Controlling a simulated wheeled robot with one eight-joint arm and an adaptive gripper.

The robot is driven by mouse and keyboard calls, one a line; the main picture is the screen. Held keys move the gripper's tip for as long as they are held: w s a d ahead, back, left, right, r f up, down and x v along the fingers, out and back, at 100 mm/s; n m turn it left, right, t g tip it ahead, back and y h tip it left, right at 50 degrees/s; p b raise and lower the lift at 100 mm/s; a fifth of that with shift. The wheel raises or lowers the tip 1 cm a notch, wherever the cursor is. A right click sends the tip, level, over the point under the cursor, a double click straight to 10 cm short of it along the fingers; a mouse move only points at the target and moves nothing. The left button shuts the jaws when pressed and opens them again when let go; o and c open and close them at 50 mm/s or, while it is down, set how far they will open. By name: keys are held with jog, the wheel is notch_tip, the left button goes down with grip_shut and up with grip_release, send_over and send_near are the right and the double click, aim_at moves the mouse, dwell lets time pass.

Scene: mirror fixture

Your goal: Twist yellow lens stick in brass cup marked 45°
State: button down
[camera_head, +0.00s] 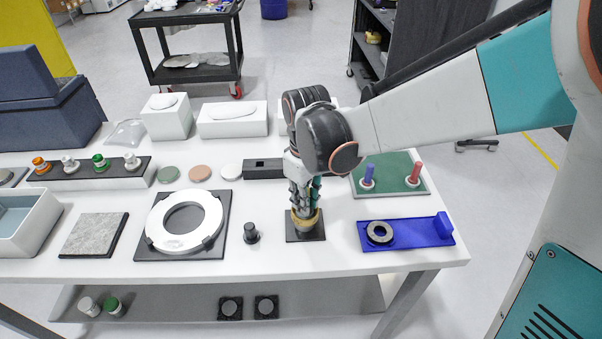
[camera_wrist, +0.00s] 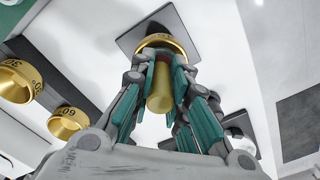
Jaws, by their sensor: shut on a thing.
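The yellow lens stick (camera_wrist: 160,88) stands between the green-padded fingers of my gripper (camera_wrist: 160,76) in the wrist view. My gripper (camera_head: 305,208) is shut on it and points down. The stick's lower end is inside the brass cup (camera_wrist: 166,42) beyond the fingertips. This cup also shows in the head view (camera_head: 306,223), on a dark square plate (camera_head: 291,237). I cannot read a 45° mark on it. The stick is hidden by the fingers in the head view. Two other brass cups show in the wrist view, marked 30° (camera_wrist: 16,80) and 60° (camera_wrist: 68,122).
A small black post (camera_head: 250,233) stands close left of the cup's plate. A blue tray (camera_head: 408,233) with a dark ring is to the right. A green board (camera_head: 400,187) with purple and red sticks is behind it. A white ring (camera_head: 160,239) lies on a dark plate further left.

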jog(key=shift+r+p, duration=2.65)
jog(key=shift+r, duration=0.9)
jog(key=shift+f, duration=0.1)
